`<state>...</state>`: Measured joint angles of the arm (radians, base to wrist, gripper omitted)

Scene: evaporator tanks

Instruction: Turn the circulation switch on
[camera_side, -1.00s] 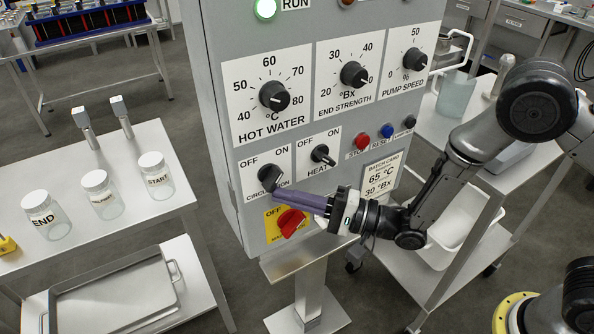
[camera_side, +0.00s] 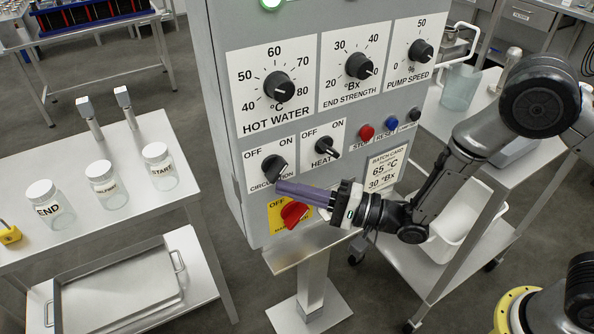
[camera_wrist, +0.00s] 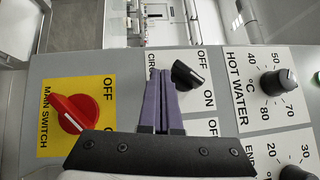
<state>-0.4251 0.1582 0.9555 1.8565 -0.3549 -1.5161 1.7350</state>
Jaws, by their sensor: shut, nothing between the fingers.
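The circulation switch (camera_side: 274,168) is a black knob on the grey panel, between OFF at upper left and ON at upper right. Its handle slants up and right, towards ON. In the wrist view the switch (camera_wrist: 187,75) has its white mark on the ON side. My gripper (camera_side: 279,190) is shut and empty, with long purple fingers. The fingertips are just below the switch, partly covering its label. In the wrist view the gripper tips (camera_wrist: 160,72) are immediately left of the knob; I cannot tell whether they touch it.
The red main switch (camera_side: 295,212) on its yellow plate is close below my fingers. The heat switch (camera_side: 326,147) is to the right, and the hot water dial (camera_side: 279,89) is above. A table with jars (camera_side: 103,184) stands at left.

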